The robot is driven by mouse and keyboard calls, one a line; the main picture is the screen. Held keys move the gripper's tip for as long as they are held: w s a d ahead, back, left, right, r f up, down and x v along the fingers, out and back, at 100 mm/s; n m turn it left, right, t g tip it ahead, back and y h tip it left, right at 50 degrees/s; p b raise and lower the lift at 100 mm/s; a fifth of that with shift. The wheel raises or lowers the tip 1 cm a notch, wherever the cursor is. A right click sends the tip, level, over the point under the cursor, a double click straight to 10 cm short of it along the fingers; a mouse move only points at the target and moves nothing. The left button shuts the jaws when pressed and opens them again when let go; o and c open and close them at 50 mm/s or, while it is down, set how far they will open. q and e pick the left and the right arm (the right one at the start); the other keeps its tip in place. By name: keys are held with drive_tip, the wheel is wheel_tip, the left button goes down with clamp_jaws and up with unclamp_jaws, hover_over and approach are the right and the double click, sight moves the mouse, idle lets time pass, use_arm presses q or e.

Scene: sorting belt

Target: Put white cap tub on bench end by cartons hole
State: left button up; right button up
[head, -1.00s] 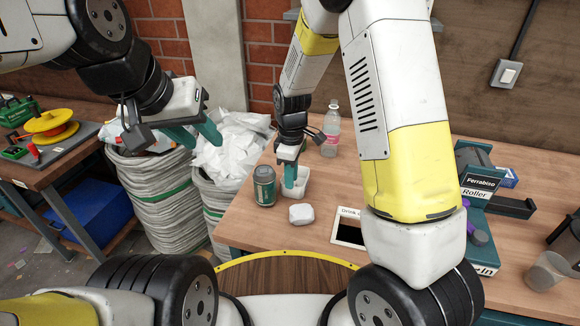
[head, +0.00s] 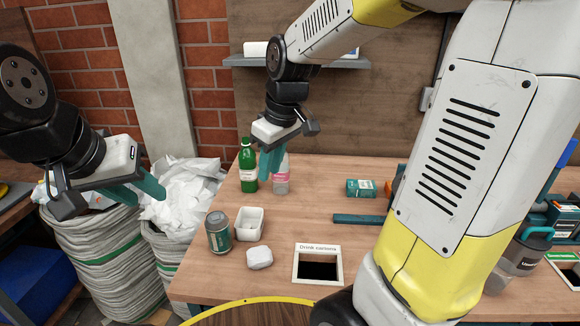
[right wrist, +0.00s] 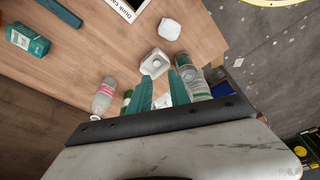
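A small white open tub (head: 249,224) stands upright on the bench end. A white rounded piece (head: 259,257), perhaps a cap or lidded tub, lies in front of it, left of the "Drink cartons" hole (head: 318,268). I cannot tell which is the white cap tub. In the right wrist view the open tub (right wrist: 154,63) and the rounded piece (right wrist: 169,29) lie beyond the fingertips. My right gripper (head: 271,162) is open and empty, raised above the bench, apart from the tub. My left gripper (head: 148,190) is open and empty over the sacks.
A grey-green can (head: 218,232) stands left of the open tub. A green bottle (head: 247,168) and a pink-labelled bottle (head: 282,174) stand behind. A teal box (head: 361,188) sits farther right. Sacks (head: 95,250) stand left of the bench. A shelf (head: 340,62) is on the wall.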

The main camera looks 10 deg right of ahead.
drive_tip(key=s+d+r+m+t, duration=0.1)
drive_tip(key=s+d+r+m, duration=0.1)
drive_tip(key=s, duration=0.4)
drive_tip(key=s+d+r+m+t, duration=0.2)
drive_tip(key=s+d+r+m, duration=0.1)
drive_tip(key=s+m, duration=0.2)
drive_tip(key=shift+s+t, duration=0.3)
drive_tip(key=shift+s, duration=0.2)
drive_tip(key=shift+d+r, duration=0.1)
drive_tip(key=shift+d, duration=0.05)
